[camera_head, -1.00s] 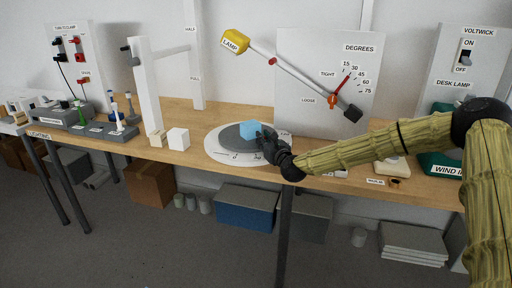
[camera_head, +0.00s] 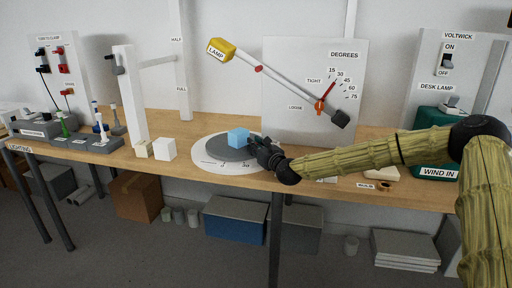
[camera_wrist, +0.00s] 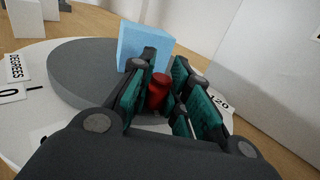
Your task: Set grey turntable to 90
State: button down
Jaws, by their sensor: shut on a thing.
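The grey turntable (camera_head: 217,142) is a round disc on a white dial plate (camera_head: 205,159) on the bench. A light blue cube (camera_head: 238,137) sits on the disc. In the wrist view the disc (camera_wrist: 75,75) carries the blue cube (camera_wrist: 143,45) close beyond my fingers. My gripper (camera_head: 258,148) is at the disc's right edge. In the wrist view my gripper (camera_wrist: 160,95) is shut on a red knob (camera_wrist: 158,90) at the disc's rim. The dial labels 0 (camera_wrist: 12,93) and 120 (camera_wrist: 218,101) show left and right.
White blocks (camera_head: 165,149) stand left of the dial. A white post (camera_head: 130,95) rises at left. A green box (camera_head: 437,158) stands at right.

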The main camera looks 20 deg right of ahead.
jog(key=c, duration=1.3)
grip_release()
jog(key=shift+s, duration=0.1)
jog(key=shift+s+d, duration=0.35)
jog(key=shift+s, duration=1.6)
jog(key=shift+s+d, duration=0.35)
jog(key=shift+s, duration=1.6)
jog(key=shift+s+d, duration=0.35)
jog(key=shift+s, duration=1.6)
jog(key=shift+c, duration=0.6)
